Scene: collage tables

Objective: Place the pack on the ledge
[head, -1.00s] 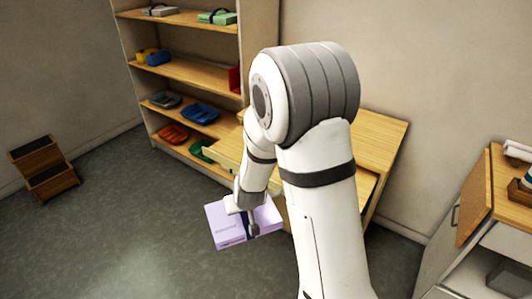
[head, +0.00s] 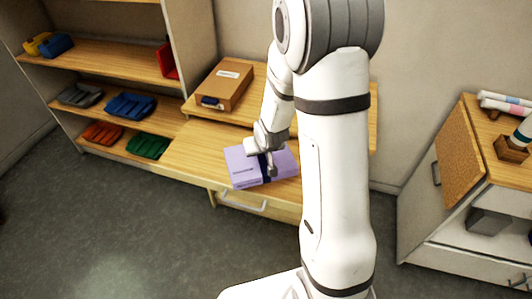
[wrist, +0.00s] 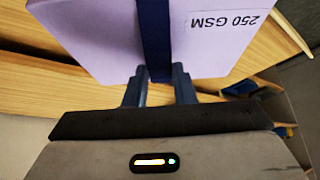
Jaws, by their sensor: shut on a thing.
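The pack (head: 244,170) is a lilac block with a dark blue band and small print. My gripper (head: 268,164) is shut on it at the banded side. In the head view the pack is over the front part of a wooden desk; I cannot tell whether it touches the top. In the wrist view the pack (wrist: 105,35) fills the upper middle, with "250 GSM" printed on it, and my gripper's fingers (wrist: 159,85) meet it at the band. The raised ledge (head: 258,112) runs along the back of the desk, behind the pack.
A brown box (head: 226,82) sits on the ledge's left part. A shelf unit (head: 100,57) with coloured trays stands at left. A cabinet (head: 418,212) with white rolls on top stands at right. The desk's left front (head: 195,150) is bare.

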